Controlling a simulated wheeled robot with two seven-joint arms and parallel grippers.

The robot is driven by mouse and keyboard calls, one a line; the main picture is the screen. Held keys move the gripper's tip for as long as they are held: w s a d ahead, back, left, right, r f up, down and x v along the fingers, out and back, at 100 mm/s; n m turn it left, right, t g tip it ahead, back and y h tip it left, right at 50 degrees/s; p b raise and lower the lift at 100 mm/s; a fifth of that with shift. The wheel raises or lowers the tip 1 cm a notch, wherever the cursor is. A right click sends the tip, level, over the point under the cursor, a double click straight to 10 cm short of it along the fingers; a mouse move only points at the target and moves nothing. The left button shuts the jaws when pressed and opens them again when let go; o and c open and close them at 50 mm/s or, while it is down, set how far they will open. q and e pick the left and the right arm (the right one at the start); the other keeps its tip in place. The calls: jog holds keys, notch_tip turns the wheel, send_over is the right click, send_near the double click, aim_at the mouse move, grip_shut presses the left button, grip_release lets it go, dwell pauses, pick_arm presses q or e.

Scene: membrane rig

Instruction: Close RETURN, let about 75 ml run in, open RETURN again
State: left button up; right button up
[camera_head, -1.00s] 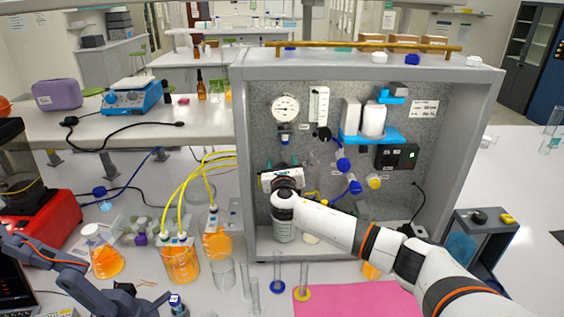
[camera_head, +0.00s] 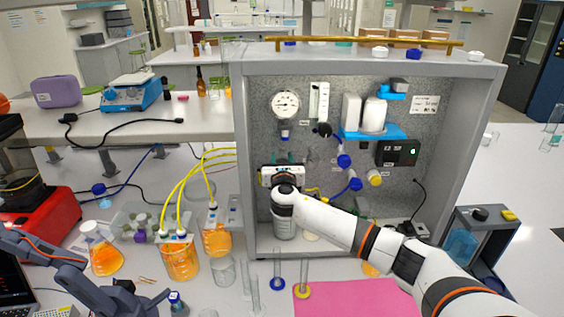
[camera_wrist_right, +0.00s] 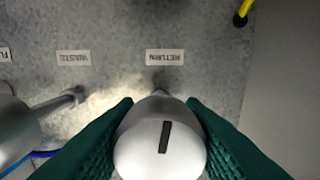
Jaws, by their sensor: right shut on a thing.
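In the right wrist view, the silver RETURN knob (camera_wrist_right: 160,148) fills the lower middle, with a black mark that stands nearly upright and slightly tilted. The RETURN label (camera_wrist_right: 165,57) is on the grey panel beyond it and appears upside down. The green fingers of my right gripper (camera_wrist_right: 160,135) are shut on the knob from both sides. In the head view, my right gripper (camera_head: 282,166) is at the lower left of the rig panel and hides the knob.
A second label (camera_wrist_right: 73,57) and a metal valve stem (camera_wrist_right: 58,102) are beside RETURN. Beakers of orange liquid (camera_head: 180,262) with yellow tubes stand left of the rig cabinet (camera_head: 241,150).

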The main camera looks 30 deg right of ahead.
jog(key=m+b, duration=0.2)
jog(key=m, duration=0.2)
jog(key=shift+f, duration=0.2)
jog(key=m+b, duration=0.3)
jog(key=m, duration=0.2)
jog(key=m+b, duration=0.2)
jog(key=m, duration=0.2)
jog(key=shift+m, duration=0.3)
jog(key=m+b, duration=0.2)
jog(key=m, duration=0.1)
jog(key=shift+m, duration=0.3)
jog(key=m+b, duration=0.2)
jog(key=m, duration=0.2)
jog(key=shift+m+b, duration=0.3)
jog(key=shift+b, duration=0.05)
jog(key=m+b, duration=0.2)
jog(key=m, duration=0.2)
jog(key=m+b, duration=0.1)
jog(key=m, duration=0.3)
jog(key=shift+a, duration=0.1)
jog(key=shift+m+b, duration=0.65)
jog(key=shift+m, duration=1.55)
